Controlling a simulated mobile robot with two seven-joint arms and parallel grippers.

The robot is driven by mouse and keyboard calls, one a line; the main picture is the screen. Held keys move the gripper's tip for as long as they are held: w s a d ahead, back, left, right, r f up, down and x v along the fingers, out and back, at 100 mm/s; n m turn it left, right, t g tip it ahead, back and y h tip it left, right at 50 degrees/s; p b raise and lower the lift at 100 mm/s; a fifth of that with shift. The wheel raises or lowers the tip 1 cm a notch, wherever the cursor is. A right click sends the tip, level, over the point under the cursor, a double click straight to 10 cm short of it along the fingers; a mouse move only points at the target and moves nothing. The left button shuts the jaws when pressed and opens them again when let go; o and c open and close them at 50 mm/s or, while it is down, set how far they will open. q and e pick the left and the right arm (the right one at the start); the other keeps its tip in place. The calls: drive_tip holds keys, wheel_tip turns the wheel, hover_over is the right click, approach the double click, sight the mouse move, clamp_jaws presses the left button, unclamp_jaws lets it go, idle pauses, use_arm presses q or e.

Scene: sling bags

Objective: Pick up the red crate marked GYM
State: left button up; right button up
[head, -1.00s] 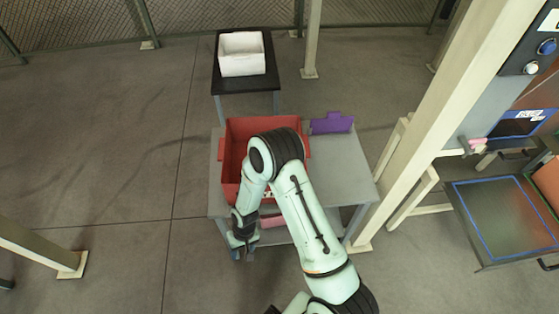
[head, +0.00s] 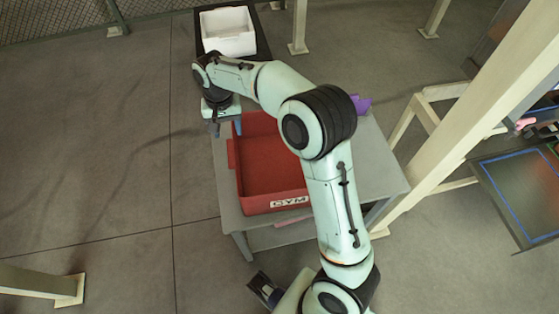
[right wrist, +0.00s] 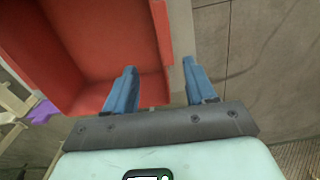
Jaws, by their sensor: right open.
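The red crate (head: 268,165), with a white GYM label (head: 289,202) on its near wall, sits on a grey table, and its inside looks empty. My right arm crosses over it and hides its right part. My right gripper (head: 216,128) points down at the crate's far left corner. In the right wrist view its two blue fingers (right wrist: 160,82) are open and empty. One finger shows against the crate's inside (right wrist: 105,40), the other beyond its wall over table and floor. Contact cannot be told. A dark part (head: 264,289) at the bottom looks like my left gripper; its jaws are unclear.
The grey table (head: 375,170) has bare room right of the crate. A purple thing (head: 362,103) stands there, partly hidden. A white bin (head: 228,32) sits on a black table behind. A cream post (head: 465,130) rises at the right. The floor at left is clear.

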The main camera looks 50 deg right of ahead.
sight(231, 153)
drive_tip(key=f, duration=0.6)
drive_tip(key=f+b, duration=0.1)
drive_tip(key=f, duration=0.2)
drive_tip(key=shift+w+a, duration=0.15)
drive_tip(key=shift+a, duration=0.1)
drive_tip(key=f, duration=0.5)
drive_tip(key=shift+a+b, duration=0.3)
clamp_jaws()
